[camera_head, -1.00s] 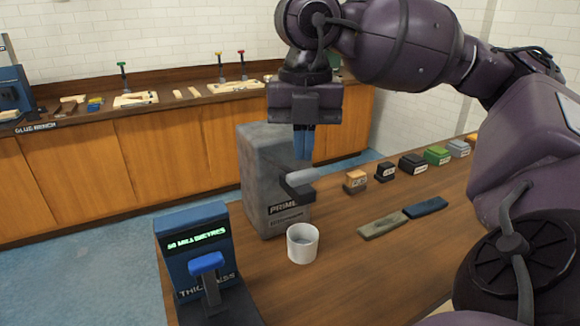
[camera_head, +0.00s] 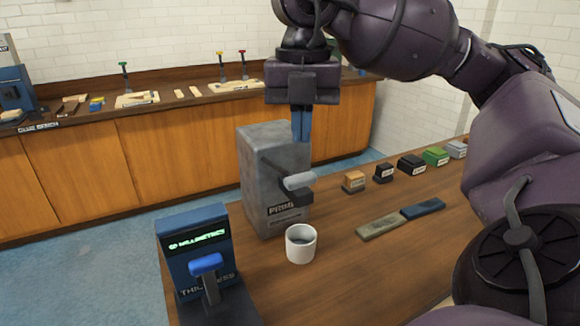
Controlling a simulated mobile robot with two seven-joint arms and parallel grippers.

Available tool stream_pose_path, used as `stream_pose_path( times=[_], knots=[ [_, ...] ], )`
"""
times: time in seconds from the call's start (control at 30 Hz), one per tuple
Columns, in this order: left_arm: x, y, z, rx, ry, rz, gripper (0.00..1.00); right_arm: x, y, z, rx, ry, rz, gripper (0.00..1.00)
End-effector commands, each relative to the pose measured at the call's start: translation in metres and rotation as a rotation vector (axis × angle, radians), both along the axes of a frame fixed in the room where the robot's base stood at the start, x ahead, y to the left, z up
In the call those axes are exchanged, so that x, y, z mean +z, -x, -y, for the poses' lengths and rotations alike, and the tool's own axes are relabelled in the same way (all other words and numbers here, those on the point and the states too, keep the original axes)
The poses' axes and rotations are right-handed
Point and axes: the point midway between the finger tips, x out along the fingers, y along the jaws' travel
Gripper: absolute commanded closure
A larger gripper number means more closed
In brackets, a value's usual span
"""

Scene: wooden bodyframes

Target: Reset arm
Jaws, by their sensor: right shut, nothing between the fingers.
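My right gripper (camera_head: 301,138) hangs with its blue fingers pointing down, shut and empty. It is in the air above the grey dispenser marked PRIME (camera_head: 265,170) and its lever, seemingly touching nothing. The dispenser's lever with a grey handle (camera_head: 299,181) sticks out at the front. A white cup (camera_head: 301,255) stands on the table in front of the dispenser, with dark contents low inside. My right arm (camera_head: 400,35) arches in from the right side. My left gripper is not in view.
A blue thickness device (camera_head: 194,222) with a blue lever stands at the table's left front. Two flat blocks (camera_head: 380,226) (camera_head: 423,209) and a row of small coloured boxes (camera_head: 412,164) lie on the wooden table (camera_head: 345,275). A glue bench (camera_head: 180,165) runs behind.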

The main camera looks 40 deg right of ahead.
Motion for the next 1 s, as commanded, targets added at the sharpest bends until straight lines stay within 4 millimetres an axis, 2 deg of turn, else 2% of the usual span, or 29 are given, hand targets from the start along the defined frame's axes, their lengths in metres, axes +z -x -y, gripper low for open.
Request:
stream_pose_path(
  times=[0.03, 0.2, 0.77, 0.87, 1.0],
  knots=[
    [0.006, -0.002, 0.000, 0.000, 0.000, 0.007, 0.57, 0.008, 0.001, 0.000, 0.001, -0.002, 0.005, 1.00],
    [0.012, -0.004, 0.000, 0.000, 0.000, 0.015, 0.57, 0.016, 0.000, 0.000, 0.001, 0.000, 0.001, 1.00],
    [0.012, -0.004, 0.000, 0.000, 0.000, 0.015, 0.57, 0.016, 0.000, 0.000, 0.000, 0.001, 0.001, 1.00],
    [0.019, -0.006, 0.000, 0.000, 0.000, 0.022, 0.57, 0.024, 0.003, 0.000, 0.000, 0.000, 0.010, 1.00],
    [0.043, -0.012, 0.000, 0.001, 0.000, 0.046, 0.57, 0.051, 0.010, 0.000, 0.000, 0.000, 0.035, 1.00]
  ],
)
